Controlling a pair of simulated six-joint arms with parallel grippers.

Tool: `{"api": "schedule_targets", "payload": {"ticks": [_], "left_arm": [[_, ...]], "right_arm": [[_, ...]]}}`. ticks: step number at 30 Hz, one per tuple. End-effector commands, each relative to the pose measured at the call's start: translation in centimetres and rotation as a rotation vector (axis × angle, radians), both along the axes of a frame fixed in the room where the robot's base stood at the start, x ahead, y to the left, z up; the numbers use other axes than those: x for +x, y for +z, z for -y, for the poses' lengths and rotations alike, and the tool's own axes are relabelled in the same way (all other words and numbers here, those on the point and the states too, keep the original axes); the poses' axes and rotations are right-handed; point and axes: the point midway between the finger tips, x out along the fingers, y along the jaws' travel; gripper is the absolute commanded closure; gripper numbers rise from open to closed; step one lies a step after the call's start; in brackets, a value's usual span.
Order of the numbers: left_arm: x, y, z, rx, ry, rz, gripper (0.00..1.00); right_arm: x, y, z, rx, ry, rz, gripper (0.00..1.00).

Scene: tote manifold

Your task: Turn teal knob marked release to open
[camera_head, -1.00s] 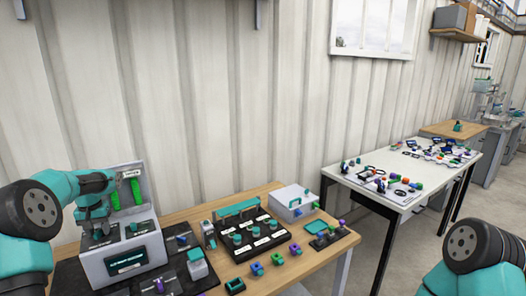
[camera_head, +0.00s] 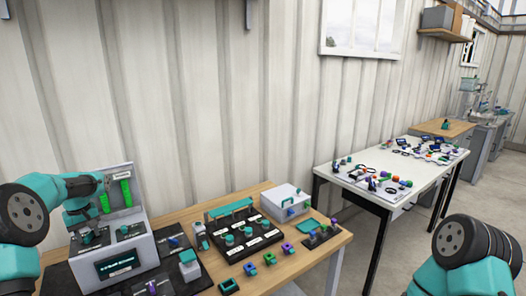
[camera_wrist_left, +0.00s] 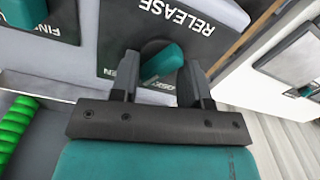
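The teal knob (camera_wrist_left: 161,63) sits on a dark plate whose RELEASE lettering (camera_wrist_left: 176,16) is upside down in the left wrist view. Part of an OPEN mark shows beside the knob, partly hidden by a finger. My left gripper (camera_wrist_left: 160,88) is open, with its two dark fingers apart and pointing at the knob's two sides. I cannot tell whether they touch it. In the head view my left gripper (camera_head: 88,236) is over the left part of the grey console's top and mostly hides this knob. My right arm shows at the lower right; its gripper is out of view.
The grey console (camera_head: 134,257) has a screen and green coils (camera_head: 126,192) at its back. A second plate marked FINE (camera_wrist_left: 48,17) lies beside the release plate. A black knob panel (camera_head: 243,238) and a white box (camera_head: 285,203) stand to the right on the wooden table.

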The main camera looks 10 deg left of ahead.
Motion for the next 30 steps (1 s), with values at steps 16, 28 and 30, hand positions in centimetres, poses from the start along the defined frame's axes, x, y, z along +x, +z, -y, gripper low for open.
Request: {"api": "schedule_targets", "payload": {"ticks": [16, 28, 30], "left_arm": [[0.5, 3.0, -0.3, 0.006, -0.105, 0.003, 0.58], [0.4, 16.1, 0.1, 0.004, -0.597, 0.002, 0.58], [0.2, 17.0, 0.2, 0.002, -0.635, 0.001, 0.58]], "right_arm": [[0.0, 0.0, 0.0, 0.0, 0.0, 0.0, 1.0], [0.0, 0.0, 0.0, 0.0, 0.0, 0.0, 1.0], [0.0, 0.0, 0.0, 0.0, 0.0, 0.0, 1.0]]}}
